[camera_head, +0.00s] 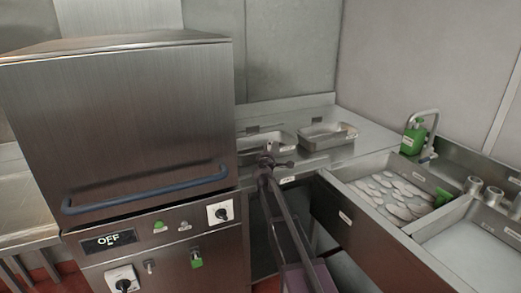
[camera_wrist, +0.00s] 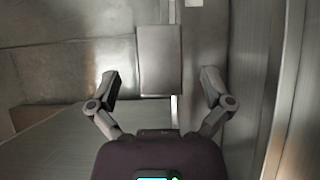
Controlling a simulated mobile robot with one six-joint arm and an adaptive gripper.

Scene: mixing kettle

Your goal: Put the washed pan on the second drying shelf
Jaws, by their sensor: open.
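Two shallow metal pans lie on the steel counter: a left pan (camera_head: 249,146) and a right pan (camera_head: 328,137). I cannot tell which one is the washed pan. My gripper (camera_head: 271,155) is at the front edge of the left pan and hides part of it; whether they touch is unclear. In the wrist view my gripper (camera_wrist: 160,80) is open, its fingers wide apart. A plain grey rectangular surface (camera_wrist: 160,60) shows between and beyond the fingers; I cannot tell what it is. No drying shelf can be made out.
A closed dishwasher (camera_head: 120,130) with a blue handle stands left, its display reading OFF. A sink (camera_head: 385,205) with several pale pieces is at the right, with a green bottle (camera_head: 413,139) and tap (camera_head: 432,135) behind. The counter's back (camera_head: 290,110) has some free room.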

